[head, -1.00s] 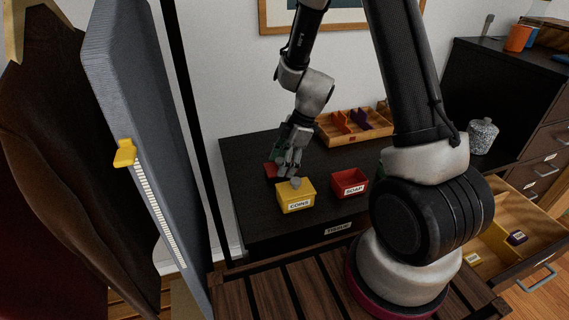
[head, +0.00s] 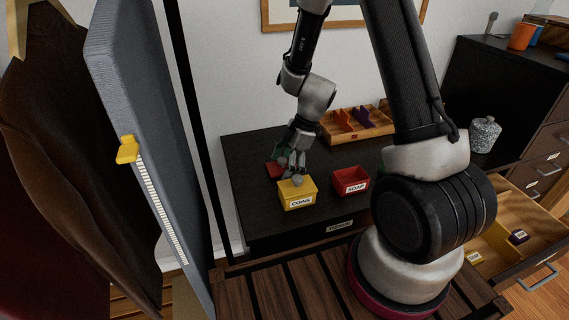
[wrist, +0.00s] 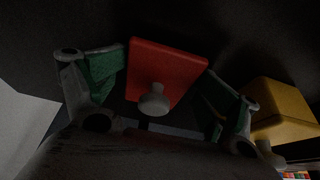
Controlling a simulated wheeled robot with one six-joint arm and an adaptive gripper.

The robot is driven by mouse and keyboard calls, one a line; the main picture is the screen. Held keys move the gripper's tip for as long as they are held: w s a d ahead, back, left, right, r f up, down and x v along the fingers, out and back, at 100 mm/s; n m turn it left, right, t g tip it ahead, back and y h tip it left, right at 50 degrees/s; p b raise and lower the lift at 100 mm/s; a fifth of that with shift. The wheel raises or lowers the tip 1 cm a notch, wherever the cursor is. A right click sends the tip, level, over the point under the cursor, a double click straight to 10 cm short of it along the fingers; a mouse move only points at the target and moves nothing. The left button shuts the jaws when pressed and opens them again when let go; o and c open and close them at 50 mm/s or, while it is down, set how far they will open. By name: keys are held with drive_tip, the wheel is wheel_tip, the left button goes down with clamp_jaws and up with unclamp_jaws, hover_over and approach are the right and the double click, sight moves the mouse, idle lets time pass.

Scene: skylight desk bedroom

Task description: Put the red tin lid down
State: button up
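The red tin lid (head: 275,169) is flat and square with a grey knob. In the head view it shows low at the black desk top, behind and left of the yellow tin. In the wrist view the red lid (wrist: 172,66) and its knob lie between the spread fingers, with no clear grip on them. My gripper (head: 290,164) is open, just right of the lid and above the back of the yellow tin. In the wrist view my gripper (wrist: 165,85) shows green inner pads. The red tin (head: 350,181), labelled SOAP, stands open to the right.
The yellow tin (head: 297,195), labelled COINS, has a grey knob on top and stands close to my gripper. A wooden tray (head: 347,137) with dividers is at the back. An open drawer (head: 500,250) is at the right. The desk's front right is fairly clear.

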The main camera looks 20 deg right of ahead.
drive_tip(key=shift+r, duration=0.1)
drive_tip(key=shift+w+r, duration=0.1)
drive_tip(key=shift+r, duration=0.15)
drive_tip(key=v, duration=1.3)
drive_tip(key=s+d+r+m+t+h, duration=0.2)
drive_tip(key=s+d+r+m, duration=0.3)
drive_tip(key=s+r+m, duration=0.3)
drive_tip(key=s+d+r+m+t+h, duration=0.2)
drive_tip(key=s+d+r+m, duration=0.2)
drive_tip(key=s+r+m, duration=0.5)
drive_tip(key=s+m, duration=0.1)
drive_tip(key=s, duration=0.3)
drive_tip(key=shift+s+d+r, duration=0.15)
drive_tip(key=shift+s+d, duration=0.1)
drive_tip(key=shift+d, duration=0.1)
drive_tip(key=shift+d, duration=0.1)
